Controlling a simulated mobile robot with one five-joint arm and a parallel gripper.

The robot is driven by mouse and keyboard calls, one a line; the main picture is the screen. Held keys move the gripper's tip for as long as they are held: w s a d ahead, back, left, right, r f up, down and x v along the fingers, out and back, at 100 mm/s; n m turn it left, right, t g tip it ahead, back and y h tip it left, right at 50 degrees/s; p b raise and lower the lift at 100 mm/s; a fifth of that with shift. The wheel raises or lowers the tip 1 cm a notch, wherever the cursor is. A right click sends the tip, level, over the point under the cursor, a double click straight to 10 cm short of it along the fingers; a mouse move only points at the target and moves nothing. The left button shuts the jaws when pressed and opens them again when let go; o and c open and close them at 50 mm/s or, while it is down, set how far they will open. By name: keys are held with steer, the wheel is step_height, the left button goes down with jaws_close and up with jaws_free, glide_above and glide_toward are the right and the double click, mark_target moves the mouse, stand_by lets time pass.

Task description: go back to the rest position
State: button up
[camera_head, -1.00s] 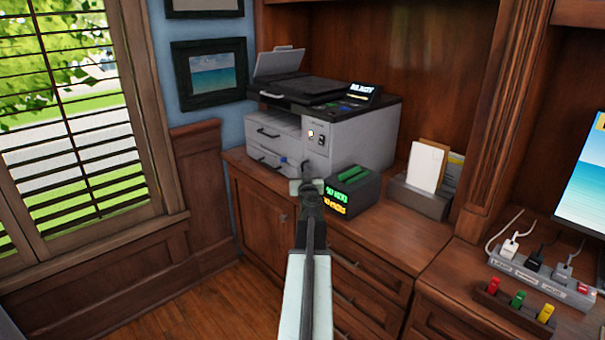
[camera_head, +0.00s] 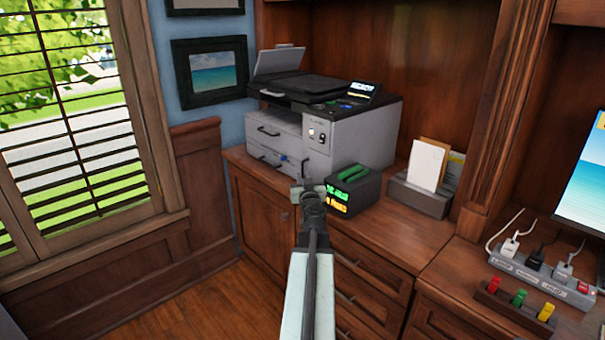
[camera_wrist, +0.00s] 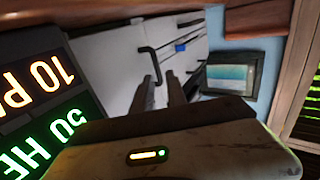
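My gripper (camera_head: 309,188) is at the end of my outstretched arm, in front of the printer and just left of the black box with green and yellow lit digits. The fingertips are hard to make out in the head view.
The black digit box (camera_head: 368,192) stands close to my gripper on the wooden counter (camera_head: 405,235). A paper holder (camera_head: 418,198), a power strip (camera_head: 535,272) and a rack of coloured plugs (camera_head: 512,312) are to the right. Floor (camera_head: 215,310) is clear at lower left.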

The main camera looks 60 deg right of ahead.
steer(key=shift+v, duration=1.25)
